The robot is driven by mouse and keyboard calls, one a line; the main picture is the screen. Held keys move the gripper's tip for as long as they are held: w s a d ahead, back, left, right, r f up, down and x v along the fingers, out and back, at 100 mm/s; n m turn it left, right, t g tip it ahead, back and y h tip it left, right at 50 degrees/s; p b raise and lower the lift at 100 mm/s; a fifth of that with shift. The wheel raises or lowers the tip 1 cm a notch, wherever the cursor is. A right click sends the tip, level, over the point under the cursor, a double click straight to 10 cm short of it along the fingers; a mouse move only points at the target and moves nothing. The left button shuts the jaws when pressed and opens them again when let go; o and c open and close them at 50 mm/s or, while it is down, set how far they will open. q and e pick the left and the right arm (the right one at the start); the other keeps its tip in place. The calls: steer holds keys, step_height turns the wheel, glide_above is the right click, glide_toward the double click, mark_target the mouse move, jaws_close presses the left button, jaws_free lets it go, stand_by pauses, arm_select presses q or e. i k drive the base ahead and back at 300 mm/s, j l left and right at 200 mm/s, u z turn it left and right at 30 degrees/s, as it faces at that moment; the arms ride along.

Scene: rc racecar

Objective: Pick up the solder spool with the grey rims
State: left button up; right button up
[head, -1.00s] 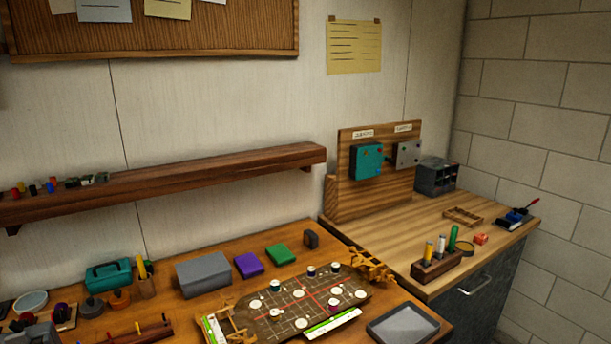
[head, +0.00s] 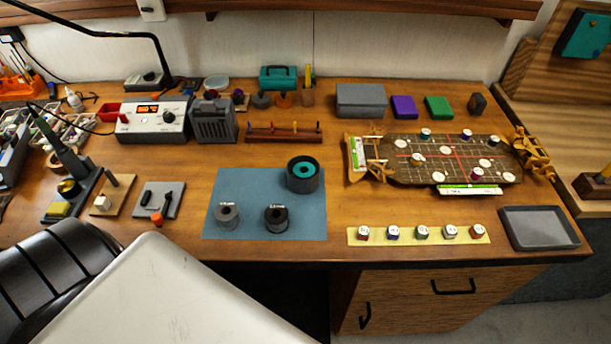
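A solder spool with grey rims (head: 228,216) stands on the left part of a blue mat (head: 310,222) near the front of the workbench. A similar spool with dark, nearly black rims (head: 276,219) stands just to its right, with a small gap between them. A larger black round holder with a teal centre (head: 302,175) stands behind them at the mat's back right. Neither of my grippers is in view.
A yellow strip with several small jars (head: 421,234) lies right of the mat. A grey pad with a black tool (head: 158,200) lies to its left. A soldering station (head: 153,121) stands behind. A grey tray (head: 540,228) is at the right edge.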

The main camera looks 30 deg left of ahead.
mark_target(228, 216)
steer(key=u, duration=1.4)
